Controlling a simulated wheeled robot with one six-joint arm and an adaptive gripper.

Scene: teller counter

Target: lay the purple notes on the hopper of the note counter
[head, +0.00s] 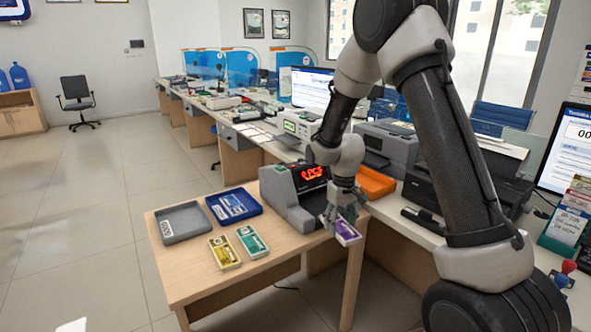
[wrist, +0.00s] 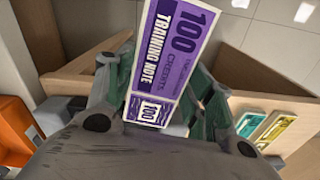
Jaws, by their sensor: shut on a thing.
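The purple notes (head: 346,232) are a banded bundle held in my gripper (head: 342,212), just past the right edge of the small wooden table. In the wrist view the purple notes (wrist: 172,50) show their printed face, between the fingers of my gripper (wrist: 160,95). The note counter (head: 295,193) is a grey machine with a red lit display, standing on the table just left of my gripper. Its hopper is partly hidden behind my wrist, and I cannot make it out clearly.
Yellow notes (head: 224,252) and green notes (head: 252,242) lie on the table front. A grey tray (head: 184,236) and a blue tray (head: 258,208) lie behind them. An orange tray (head: 375,184) and a printer (head: 388,146) stand on the long counter to the right.

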